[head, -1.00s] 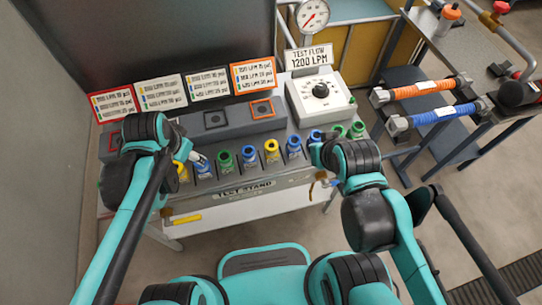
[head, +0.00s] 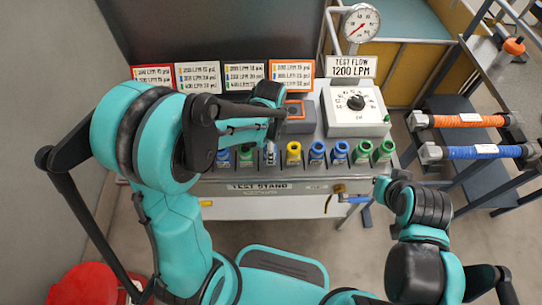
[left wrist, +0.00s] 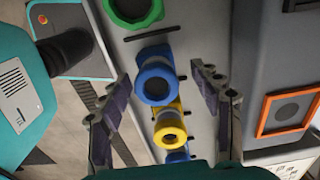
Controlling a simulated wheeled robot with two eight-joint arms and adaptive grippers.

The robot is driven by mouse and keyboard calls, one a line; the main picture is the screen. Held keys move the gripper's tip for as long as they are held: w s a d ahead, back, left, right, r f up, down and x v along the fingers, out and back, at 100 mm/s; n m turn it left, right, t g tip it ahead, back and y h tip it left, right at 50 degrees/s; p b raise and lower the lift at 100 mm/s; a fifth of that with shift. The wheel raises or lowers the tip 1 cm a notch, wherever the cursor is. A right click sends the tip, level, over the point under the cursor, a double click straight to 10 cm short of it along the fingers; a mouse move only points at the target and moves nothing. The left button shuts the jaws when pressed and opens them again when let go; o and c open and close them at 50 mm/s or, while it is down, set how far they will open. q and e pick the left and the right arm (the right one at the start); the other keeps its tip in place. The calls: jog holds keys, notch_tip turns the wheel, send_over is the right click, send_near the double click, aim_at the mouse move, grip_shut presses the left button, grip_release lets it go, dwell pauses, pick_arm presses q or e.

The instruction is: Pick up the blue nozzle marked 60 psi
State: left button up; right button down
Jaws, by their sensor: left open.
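Blue, green and yellow nozzles stand in a row along the front of the test stand (head: 215,187). My left gripper (head: 270,146) is open above a blue nozzle between a green nozzle (head: 245,155) and a yellow nozzle (head: 293,152). The left wrist view shows this blue nozzle (left wrist: 155,83) between the spread fingers (left wrist: 158,70), not gripped. A green nozzle (left wrist: 133,10) is above it there, and a yellow one (left wrist: 170,130) below. In the head view the fingers mostly hide the blue nozzle. No 60 psi mark is readable. My right gripper (head: 382,186) is near the stand's front right; its fingers are unclear.
More blue nozzles (head: 316,152) and green nozzles (head: 363,151) stand to the right. Behind are placards (head: 292,75), a dial box (head: 355,108) and a gauge (head: 361,24). An orange-framed square (left wrist: 290,112) lies beside the right finger. A rack with hoses (head: 470,120) stands right.

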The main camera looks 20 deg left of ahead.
pick_arm(q)
notch_tip(320, 180, down, 4)
jog(key=shift+s+r+b, duration=0.1)
jog(key=shift+s+b, duration=0.05)
jog(key=shift+b, duration=0.65)
